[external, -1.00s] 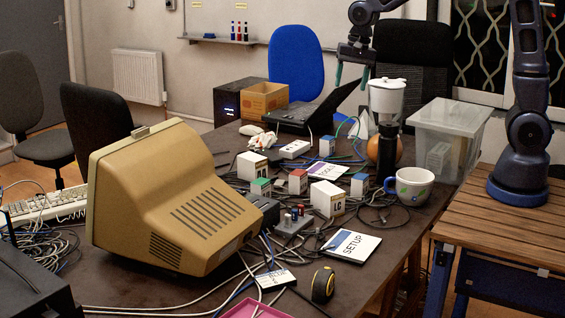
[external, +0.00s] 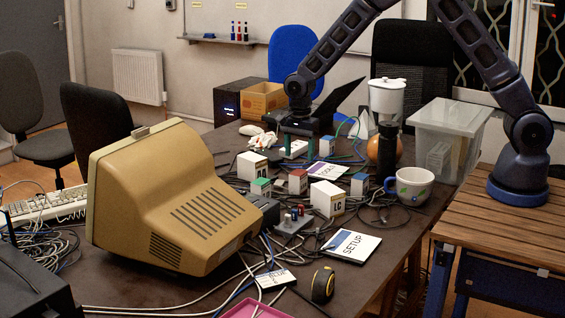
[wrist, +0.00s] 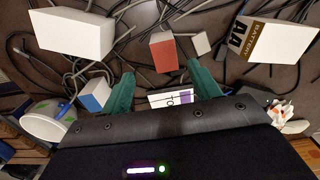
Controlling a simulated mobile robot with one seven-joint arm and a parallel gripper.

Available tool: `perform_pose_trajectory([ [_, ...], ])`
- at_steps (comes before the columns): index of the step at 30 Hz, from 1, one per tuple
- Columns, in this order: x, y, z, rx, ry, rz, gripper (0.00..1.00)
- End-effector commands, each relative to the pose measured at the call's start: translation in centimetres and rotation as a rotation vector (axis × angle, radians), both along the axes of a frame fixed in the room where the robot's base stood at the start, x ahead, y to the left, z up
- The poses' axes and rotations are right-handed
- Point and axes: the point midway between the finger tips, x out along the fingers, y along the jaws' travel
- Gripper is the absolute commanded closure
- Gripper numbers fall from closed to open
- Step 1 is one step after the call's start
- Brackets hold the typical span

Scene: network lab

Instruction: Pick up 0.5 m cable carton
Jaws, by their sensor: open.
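Several small cartons stand on the cluttered table, and their labels are too small to read, so I cannot tell which one is the 0.5 m cable carton. One is red-topped (external: 298,182), one green-topped (external: 261,187), one blue-topped (external: 359,185), and another blue-topped one (external: 327,146) stands farther back. My gripper (external: 296,147) is open and empty, pointing down over the back of the table. In the wrist view its green fingers (wrist: 163,80) are apart, with a red carton (wrist: 165,53) beyond them and a blue one (wrist: 95,94) beside the left finger.
Larger white boxes marked LC (external: 327,199) and AA (external: 252,165) stand near the small cartons. Loose cables, a TOOLS sign (external: 326,171), a SETUP sign (external: 351,246), a mug (external: 410,187) and a beige monitor (external: 175,200) crowd the table. A clear bin (external: 450,130) stands at right.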

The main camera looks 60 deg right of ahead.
Motion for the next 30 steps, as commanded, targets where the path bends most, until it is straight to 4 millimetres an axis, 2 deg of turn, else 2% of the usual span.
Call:
perform_pose_trajectory([
  [5, 0.1, 0.0, -1.4, -0.001, 0.002, -0.004, 0.38],
  [12, 0.1, 0.0, -4.8, -0.001, 0.003, -0.003, 0.38],
  [22, 0.4, -0.4, -7.1, -0.001, 0.002, -0.004, 0.38],
  [30, 0.7, -0.7, -10.5, 0.0, 0.001, -0.003, 0.38],
])
